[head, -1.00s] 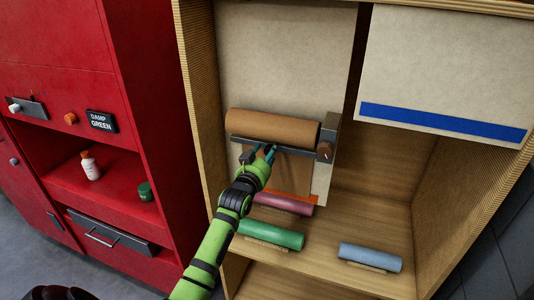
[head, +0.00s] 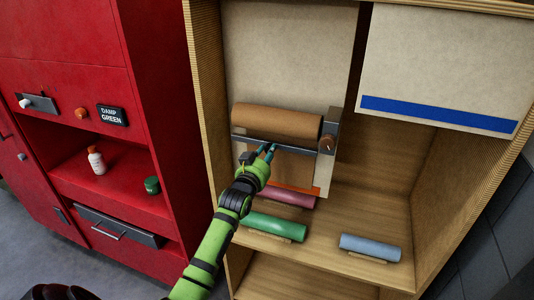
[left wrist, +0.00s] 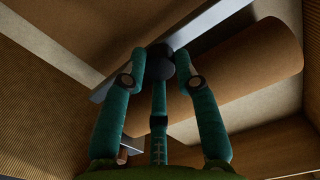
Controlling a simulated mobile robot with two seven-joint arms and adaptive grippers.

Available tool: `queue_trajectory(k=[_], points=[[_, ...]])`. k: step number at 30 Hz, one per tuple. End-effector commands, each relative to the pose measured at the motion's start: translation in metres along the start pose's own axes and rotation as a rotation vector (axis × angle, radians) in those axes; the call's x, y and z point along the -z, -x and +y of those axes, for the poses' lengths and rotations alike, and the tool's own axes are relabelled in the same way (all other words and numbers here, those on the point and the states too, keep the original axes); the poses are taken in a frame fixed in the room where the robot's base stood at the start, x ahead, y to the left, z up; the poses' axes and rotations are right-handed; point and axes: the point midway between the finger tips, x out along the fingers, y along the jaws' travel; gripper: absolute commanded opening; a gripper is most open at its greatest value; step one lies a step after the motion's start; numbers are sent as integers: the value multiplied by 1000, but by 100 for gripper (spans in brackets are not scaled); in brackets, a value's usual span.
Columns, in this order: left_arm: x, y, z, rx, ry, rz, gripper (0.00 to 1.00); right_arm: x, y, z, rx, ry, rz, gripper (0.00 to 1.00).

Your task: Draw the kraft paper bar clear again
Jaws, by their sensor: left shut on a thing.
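The kraft paper roll (head: 277,122) lies across a pale board in the wooden cabinet; it also shows in the left wrist view (left wrist: 250,65). The grey bar (head: 300,150) runs just below and in front of it, and in the left wrist view it slants behind the fingers (left wrist: 208,38). My left gripper (head: 267,150) is at the bar's middle. In the left wrist view its fingers are closed round a small black knob (left wrist: 160,58) at the bar. The fingers hide part of the bar. My right gripper is not in view.
Pink (head: 289,199), green (head: 275,227) and blue (head: 370,247) rolls lie on the shelf (head: 340,210) below. A pale panel with a blue stripe (head: 430,113) hangs at right. A red cabinet (head: 60,40) with bottles stands at left.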

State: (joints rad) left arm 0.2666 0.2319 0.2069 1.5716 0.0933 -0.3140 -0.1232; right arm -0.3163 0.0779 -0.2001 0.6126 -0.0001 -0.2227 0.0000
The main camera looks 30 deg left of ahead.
Motion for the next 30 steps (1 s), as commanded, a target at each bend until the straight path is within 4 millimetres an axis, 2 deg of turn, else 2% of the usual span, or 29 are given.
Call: queue_trajectory(k=[3, 4, 5, 11, 19, 23, 30], points=[[4, 0, -1, 2, 1, 10, 0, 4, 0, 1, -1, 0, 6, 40], [4, 0, -1, 2, 1, 10, 42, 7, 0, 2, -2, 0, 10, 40], [4, 0, -1, 2, 1, 10, 54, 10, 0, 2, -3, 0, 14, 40], [3, 0, -1, 2, 1, 7, 54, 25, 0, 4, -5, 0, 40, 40], [1, 8, 0, 1, 1, 5, 54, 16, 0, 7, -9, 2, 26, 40], [1, 27, 0, 1, 1, 5, 54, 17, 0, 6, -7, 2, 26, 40], [1, 78, 0, 2, 0, 5, 54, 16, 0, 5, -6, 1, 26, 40]])
